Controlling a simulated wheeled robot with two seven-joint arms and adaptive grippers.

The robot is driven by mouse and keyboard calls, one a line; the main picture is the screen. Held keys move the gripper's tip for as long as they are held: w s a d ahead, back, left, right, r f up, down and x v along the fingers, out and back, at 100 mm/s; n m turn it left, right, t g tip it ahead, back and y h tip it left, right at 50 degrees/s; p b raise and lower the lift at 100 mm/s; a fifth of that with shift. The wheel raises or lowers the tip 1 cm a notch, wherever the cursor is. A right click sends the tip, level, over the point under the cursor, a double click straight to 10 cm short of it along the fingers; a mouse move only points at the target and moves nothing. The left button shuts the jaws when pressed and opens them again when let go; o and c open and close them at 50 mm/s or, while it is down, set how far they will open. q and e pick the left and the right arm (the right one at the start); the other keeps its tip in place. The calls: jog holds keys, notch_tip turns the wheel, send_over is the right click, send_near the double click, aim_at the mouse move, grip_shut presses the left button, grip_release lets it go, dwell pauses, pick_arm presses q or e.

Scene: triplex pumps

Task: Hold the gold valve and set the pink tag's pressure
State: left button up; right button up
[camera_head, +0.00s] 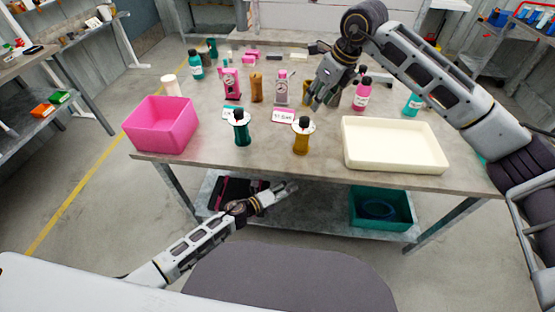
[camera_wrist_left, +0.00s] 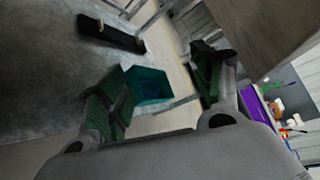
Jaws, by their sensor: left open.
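The gold valve (camera_head: 301,138) stands upright near the table's front edge with a white disc and dark knob on top. A pink-edged tag (camera_head: 283,115) lies behind it; its small writing seems to give a bar value. My left gripper (camera_head: 287,189) is low in front of the table, below its top and apart from the valve. It is open and empty in the left wrist view (camera_wrist_left: 160,92). My right gripper (camera_head: 323,98) hangs fingers down over the table, behind and right of the gold valve. Whether its fingers are apart is unclear.
A teal valve (camera_head: 241,130) stands left of the gold one. A pink bin (camera_head: 162,125) is at the left, a cream tray (camera_head: 393,146) at the right. Pumps, including a pink one (camera_head: 230,84), and bottles stand behind. A teal crate (camera_head: 382,210) sits on the lower shelf.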

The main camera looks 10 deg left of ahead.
pick_arm(q)
jog(key=s+d+r+m+g+h, duration=0.25)
jog(key=s+d+r+m, duration=0.35)
jog(key=m, duration=0.3)
jog(key=s+d+r+m+g+h, duration=0.2)
jog(key=s+d+r+m+g, duration=0.15)
jog(key=d+r+m, duration=0.4)
jog(key=w+a+r+t, duration=0.1)
jog(key=a, duration=0.1)
jog(key=w+a+r+n+t+y, duration=0.1)
jog(key=w+a+t, duration=0.1)
jog(key=w+a+r+t, duration=0.1)
jog(key=a+r+t, duration=0.1)
jog(key=shift+w+a, duration=0.3)
jog(key=shift+w, duration=0.1)
jog(key=n+t+y, duration=0.4)
jog(key=t, duration=0.1)
send_near(304, 137)
jog(key=f, duration=0.2)
jog(key=shift+s+a+f+h, duration=0.25)
jog(key=shift+a+f, duration=0.15)
jog(key=shift+w+a+n+y, duration=0.15)
jog(key=shift+a+n+y, duration=0.2)
jog(key=shift+a, duration=0.3)
jog(key=shift+w+d, duration=0.15)
jog(key=shift+x, duration=6.7)
